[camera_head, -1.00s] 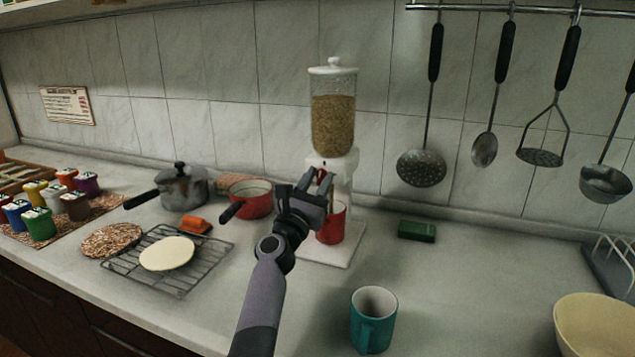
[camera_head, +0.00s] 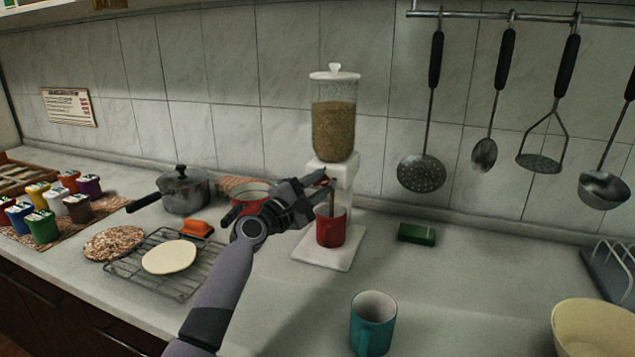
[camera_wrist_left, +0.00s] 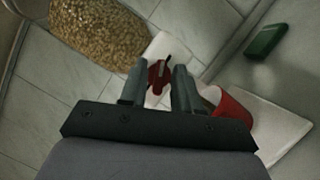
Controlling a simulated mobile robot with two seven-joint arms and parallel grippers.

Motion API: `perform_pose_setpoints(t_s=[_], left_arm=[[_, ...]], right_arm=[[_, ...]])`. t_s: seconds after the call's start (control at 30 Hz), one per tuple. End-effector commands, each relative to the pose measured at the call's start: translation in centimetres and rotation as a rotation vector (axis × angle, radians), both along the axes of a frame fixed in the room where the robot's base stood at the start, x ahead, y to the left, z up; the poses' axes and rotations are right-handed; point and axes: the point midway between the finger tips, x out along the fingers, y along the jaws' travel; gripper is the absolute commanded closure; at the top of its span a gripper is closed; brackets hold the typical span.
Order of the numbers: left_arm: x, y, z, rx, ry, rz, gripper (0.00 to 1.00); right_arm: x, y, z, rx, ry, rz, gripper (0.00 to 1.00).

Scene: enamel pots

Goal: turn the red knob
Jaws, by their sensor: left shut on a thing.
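The red knob (camera_wrist_left: 158,76) is on the white front of a grain dispenser (camera_head: 334,128). In the left wrist view it sits between the two fingers of my left gripper (camera_wrist_left: 158,88), which is shut on it. In the head view my left gripper (camera_head: 318,186) reaches the dispenser's front from the left and mostly hides the knob. A red cup (camera_head: 331,232) stands upright on the dispenser's white base, below the knob. A thin brown streak, like falling grain, shows just above the cup. My right gripper is not in view.
A red pan (camera_head: 250,194) and a grey pot (camera_head: 184,193) stand behind and left of my arm. A wire rack (camera_head: 150,277) holds a pale disc. A teal mug (camera_head: 373,325) stands at the front. A green sponge (camera_head: 417,233) lies to the right, with clear counter around it.

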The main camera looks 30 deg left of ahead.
Motion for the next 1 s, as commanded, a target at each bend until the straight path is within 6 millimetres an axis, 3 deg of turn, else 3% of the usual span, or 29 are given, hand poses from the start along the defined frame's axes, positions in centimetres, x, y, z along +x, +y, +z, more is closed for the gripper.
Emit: perform_pose_setpoints(t_s=[0.5, 1.0], left_arm=[[0.0, 0.1, 0.4, 0.352, 0.081, 0.001, 0.99], [0.0, 0.0, 0.2, 0.426, 0.099, 0.001, 0.99]], right_arm=[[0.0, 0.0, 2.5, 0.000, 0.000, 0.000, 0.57], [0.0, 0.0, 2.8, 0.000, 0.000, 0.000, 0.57]])
